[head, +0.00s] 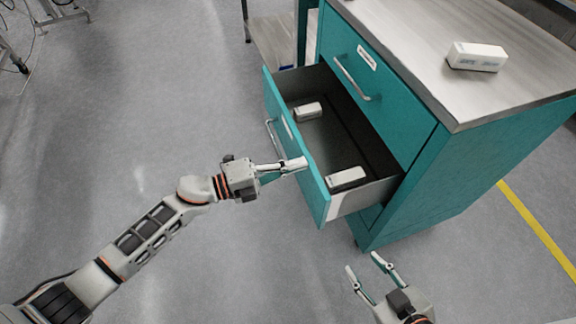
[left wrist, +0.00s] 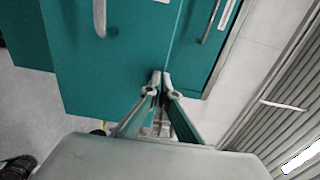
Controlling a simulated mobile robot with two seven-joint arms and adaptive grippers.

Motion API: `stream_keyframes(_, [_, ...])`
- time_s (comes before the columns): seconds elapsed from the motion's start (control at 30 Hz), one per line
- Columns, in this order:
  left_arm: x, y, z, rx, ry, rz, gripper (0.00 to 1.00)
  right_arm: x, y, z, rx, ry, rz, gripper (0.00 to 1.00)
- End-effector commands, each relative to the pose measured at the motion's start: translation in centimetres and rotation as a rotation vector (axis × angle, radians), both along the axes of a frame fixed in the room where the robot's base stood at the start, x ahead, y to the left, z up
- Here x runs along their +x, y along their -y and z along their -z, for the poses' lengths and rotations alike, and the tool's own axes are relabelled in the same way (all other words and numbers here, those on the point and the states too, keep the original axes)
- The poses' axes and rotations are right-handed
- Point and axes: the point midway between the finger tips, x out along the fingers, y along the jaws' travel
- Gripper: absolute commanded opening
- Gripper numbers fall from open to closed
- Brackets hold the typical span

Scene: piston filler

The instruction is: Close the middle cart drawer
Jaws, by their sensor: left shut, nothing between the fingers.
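The open drawer (head: 312,172) is pulled well out of the teal cart (head: 450,175), below a shut top drawer (head: 372,75). Its front faces left in the head view and has a metal handle (head: 270,135). Two white boxes lie inside, one towards the back (head: 307,111) and one nearer (head: 346,179). My left gripper (head: 303,164) is shut and empty, its tips at the drawer front; I cannot tell whether they touch. In the left wrist view the shut fingertips (left wrist: 161,76) lie against a teal background. My right gripper (head: 362,262) is open and empty, below the cart.
A white box (head: 476,57) lies on the cart's metal top (head: 420,35). A shelf (head: 275,40) stands behind the cart. A yellow floor line (head: 537,228) runs at the right.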

Motion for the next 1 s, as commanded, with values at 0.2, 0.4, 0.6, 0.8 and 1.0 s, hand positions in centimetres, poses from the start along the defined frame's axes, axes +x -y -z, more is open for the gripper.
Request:
stream_keyframes(0.2, [1.1, 4.7, 0.1, -0.004, -0.003, 0.002, 0.00, -0.3, -0.1, 0.5, 0.004, -0.011, -0.001, 0.40])
stream_keyframes(0.4, [2.3, 9.5, 0.3, -0.002, -0.005, 0.002, 0.00, 0.1, -0.8, 0.1, 0.027, 0.003, -0.002, 0.40])
stream_keyframes(0.6, [3.3, 12.9, 0.3, -0.001, -0.005, 0.001, 0.00, 0.7, -2.0, -0.7, 0.065, 0.025, -0.004, 0.40])
stream_keyframes(0.8, [3.9, 14.8, 0.2, -0.001, -0.003, 0.001, 0.00, 0.8, -2.3, -1.1, 0.078, 0.032, 0.000, 0.40])
stream_keyframes(1.0, [4.1, 15.4, 0.1, 0.000, -0.001, 0.000, 0.00, 1.0, -2.4, -1.4, 0.083, 0.039, 0.001, 0.40])
